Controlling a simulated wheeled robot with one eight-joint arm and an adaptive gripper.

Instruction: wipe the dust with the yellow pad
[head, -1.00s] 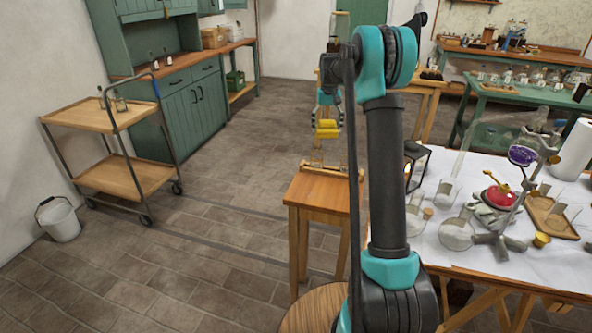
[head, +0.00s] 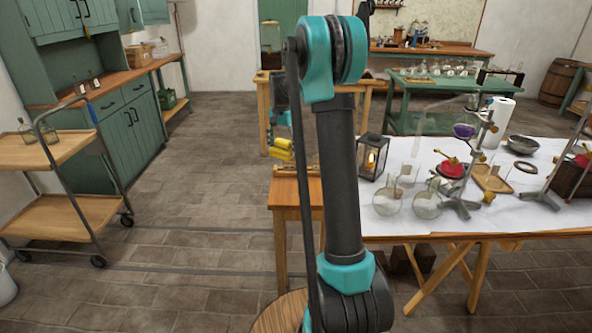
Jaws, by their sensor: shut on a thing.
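The yellow pad (head: 281,150) is in the head view, left of my upright arm link. My gripper (head: 280,138) is shut on it and holds it from above. The pad appears just behind the far left corner of a small wooden table (head: 292,195). I cannot tell whether it touches anything. Part of my gripper and wrist is small in view and partly hidden by my arm. No dust can be made out on any surface at this size.
A large white-covered table (head: 480,222) with glassware and a lantern (head: 372,157) stands to the right. A two-shelf cart (head: 62,220) and a green cabinet (head: 130,125) stand left. The tiled floor between is clear.

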